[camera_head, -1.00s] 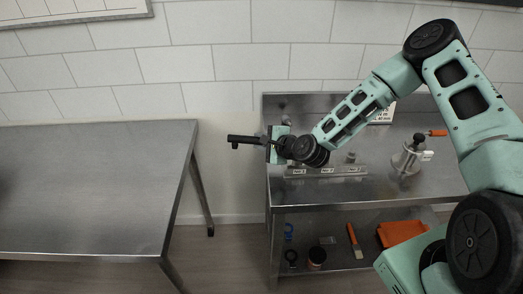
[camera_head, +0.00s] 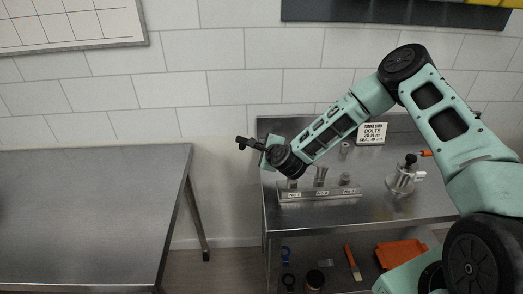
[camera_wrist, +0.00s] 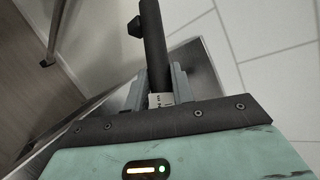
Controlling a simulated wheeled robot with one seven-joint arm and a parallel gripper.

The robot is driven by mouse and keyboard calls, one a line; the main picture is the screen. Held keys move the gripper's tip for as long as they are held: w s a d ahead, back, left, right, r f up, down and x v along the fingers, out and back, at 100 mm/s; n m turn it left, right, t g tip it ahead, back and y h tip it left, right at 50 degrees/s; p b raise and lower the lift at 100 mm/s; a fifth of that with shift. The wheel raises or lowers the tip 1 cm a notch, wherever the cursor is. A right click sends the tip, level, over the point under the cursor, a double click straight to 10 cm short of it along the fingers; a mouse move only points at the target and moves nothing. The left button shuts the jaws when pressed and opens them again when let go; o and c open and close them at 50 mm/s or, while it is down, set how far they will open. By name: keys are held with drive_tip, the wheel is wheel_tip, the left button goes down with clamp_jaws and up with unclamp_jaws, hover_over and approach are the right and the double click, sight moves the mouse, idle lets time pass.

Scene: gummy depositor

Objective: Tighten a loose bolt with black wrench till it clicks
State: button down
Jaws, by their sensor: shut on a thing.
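The black wrench (camera_head: 247,143) is in my gripper (camera_head: 264,153), above the left end of the steel bench and apart from it. The wrench also shows in the wrist view (camera_wrist: 152,45), its shaft running up from between the two grey fingers (camera_wrist: 157,85), with a short knob on its side near the top. On the bench a metal strip (camera_head: 318,193) with several labels carries upright metal bolt pieces: a left one (camera_head: 292,184), a taller middle one (camera_head: 320,174) and a right one (camera_head: 345,179). I cannot tell which is loose. My gripper is left of and above the strip.
A sign about bolts (camera_head: 371,134) stands at the bench's back. A metal device with an orange handle (camera_head: 402,176) stands to the right. The lower shelf holds an orange tray (camera_head: 400,254) and small tools. A bare steel table (camera_head: 90,215) is at left, with a gap between.

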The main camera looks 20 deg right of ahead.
drive_tip(key=shift+a+r, duration=0.1)
drive_tip(key=shift+r, duration=0.5)
drive_tip(key=shift+r+p, duration=0.1)
drive_tip(key=shift+p, duration=0.2)
drive_tip(key=shift+r+p, duration=1.05)
drive_tip(key=shift+r, duration=0.85)
